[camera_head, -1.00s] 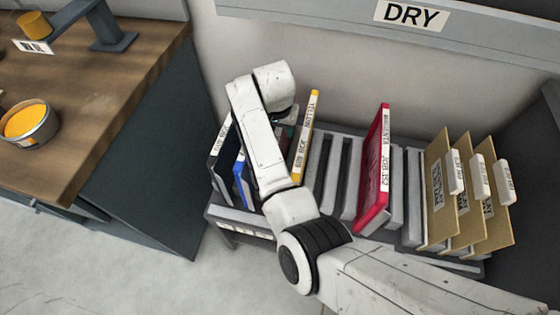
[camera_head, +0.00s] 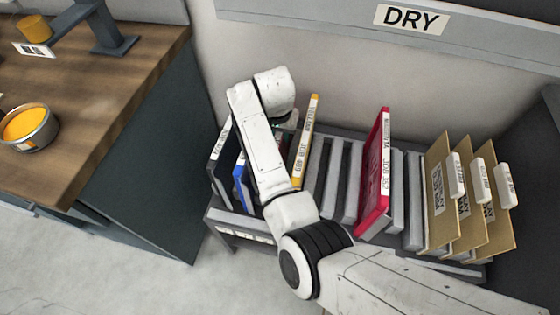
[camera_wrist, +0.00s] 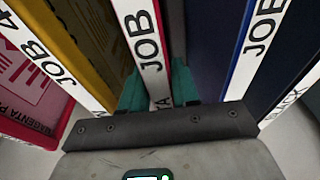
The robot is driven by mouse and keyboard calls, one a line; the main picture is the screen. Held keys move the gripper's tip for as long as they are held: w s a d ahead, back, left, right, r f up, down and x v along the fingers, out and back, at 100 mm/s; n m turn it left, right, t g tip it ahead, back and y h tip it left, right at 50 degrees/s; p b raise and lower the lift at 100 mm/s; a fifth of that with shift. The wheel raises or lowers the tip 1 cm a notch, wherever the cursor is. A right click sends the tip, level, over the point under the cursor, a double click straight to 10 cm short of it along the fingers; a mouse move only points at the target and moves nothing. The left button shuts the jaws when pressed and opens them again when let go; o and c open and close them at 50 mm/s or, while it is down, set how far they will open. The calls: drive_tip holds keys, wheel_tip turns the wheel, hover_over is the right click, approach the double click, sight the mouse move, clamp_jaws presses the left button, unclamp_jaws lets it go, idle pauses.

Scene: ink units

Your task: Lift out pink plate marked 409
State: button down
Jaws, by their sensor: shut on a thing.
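My gripper (camera_wrist: 160,92) has teal fingers, closed on either side of a plate with a pink-red edge (camera_wrist: 136,48) and a white spine strip. The strip reads JOB, with an A lower down; its number is hidden at the fingers. This plate stands in the rack between a yellow plate (camera_wrist: 85,45) and a blue plate (camera_wrist: 236,45). In the head view my arm covers the held plate, and only a little teal of my gripper shows. Another magenta plate (camera_head: 373,180), marked JOB 352, stands farther right in the rack.
A black plate (camera_head: 221,150) stands left of the blue one. Empty grey slots lie between the yellow and magenta plates. Brown folders (camera_head: 437,195) with white tabs fill the rack's right end. A wooden bench (camera_head: 110,95) with a tin of orange ink (camera_head: 28,125) stands left.

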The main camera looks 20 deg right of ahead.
drive_tip(key=shift+r+p, duration=5.35)
drive_tip(key=shift+r, duration=0.25)
drive_tip(key=shift+f, duration=0.1)
